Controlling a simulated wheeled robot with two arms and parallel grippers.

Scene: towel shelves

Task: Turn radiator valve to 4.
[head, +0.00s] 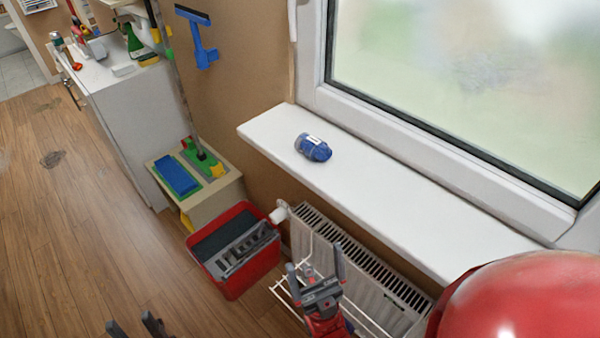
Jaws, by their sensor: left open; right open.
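The white radiator valve (279,213) sticks out at the upper left end of the white radiator (375,285), below the window sill. Its number marks are too small to read. My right gripper (315,263) is open in front of the radiator, to the right of and lower in the picture than the valve, apart from it. It covers part of the radiator and a white wire rack (285,293). My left gripper (133,324) is open at the bottom edge, over the wood floor, far from the valve. Only its fingertips show.
A red toolbox (238,284) stands on the floor just left of the valve. A low box (219,190) with a blue sponge stands behind it. The white sill (400,203) overhangs the radiator and holds a blue bundle (314,149). The left floor is mostly clear.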

